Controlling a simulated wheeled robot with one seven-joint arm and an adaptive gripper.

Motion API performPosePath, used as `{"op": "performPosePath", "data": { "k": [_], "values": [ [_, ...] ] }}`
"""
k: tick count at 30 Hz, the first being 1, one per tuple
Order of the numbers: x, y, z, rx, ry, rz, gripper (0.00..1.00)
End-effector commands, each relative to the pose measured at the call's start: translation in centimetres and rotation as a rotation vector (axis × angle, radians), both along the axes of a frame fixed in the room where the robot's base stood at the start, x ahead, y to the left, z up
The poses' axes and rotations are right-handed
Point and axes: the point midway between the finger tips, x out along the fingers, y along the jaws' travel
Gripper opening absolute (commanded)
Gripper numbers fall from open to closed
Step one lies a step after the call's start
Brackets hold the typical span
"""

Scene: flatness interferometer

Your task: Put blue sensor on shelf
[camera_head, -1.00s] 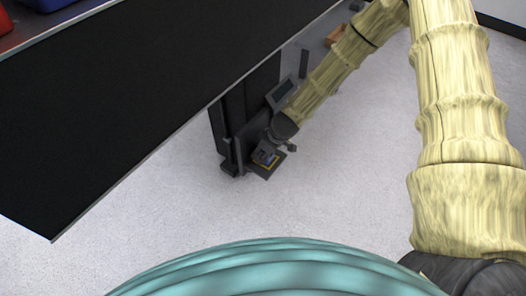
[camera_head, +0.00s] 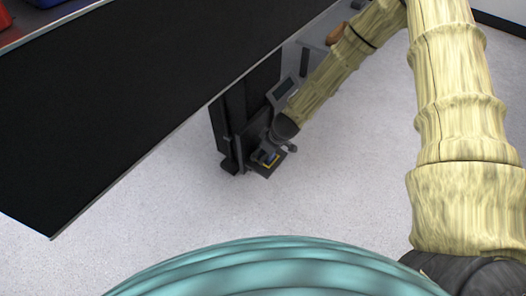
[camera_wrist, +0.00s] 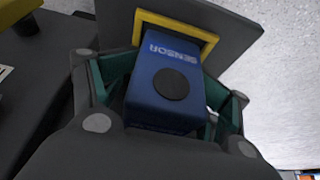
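The blue sensor (camera_wrist: 170,85) is a blue block with a dark round spot and "SENSOR" lettering. In the wrist view it lies between the fingers of my gripper (camera_wrist: 165,110). The fingers with teal pads look spread, with a light gap at the sensor's right side; contact on the left is unclear. Behind the sensor is a dark plate with a yellow square outline (camera_wrist: 208,38). I cannot make out which surface is the shelf.
A long black tabletop (camera_head: 150,90) fills the left, its edge close to the instrument (camera_head: 232,125). A grey display unit (camera_head: 283,90) stands beside my arm. Red and blue items lie at the top left. Pale floor (camera_head: 340,190) is clear at the right.

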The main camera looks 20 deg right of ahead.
Motion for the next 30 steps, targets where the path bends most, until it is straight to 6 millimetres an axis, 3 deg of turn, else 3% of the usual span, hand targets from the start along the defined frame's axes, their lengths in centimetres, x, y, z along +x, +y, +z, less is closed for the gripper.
{"op": "performPosePath", "data": {
  "k": [8,21,30],
  "values": [
    [0.1,0.1,1.6,0.001,-0.001,0.000,0.66],
    [-2.2,-1.7,9.1,0.000,-0.001,0.003,0.66],
    [-3.3,-2.6,12.1,-0.001,-0.002,0.001,0.66]
  ]
}}
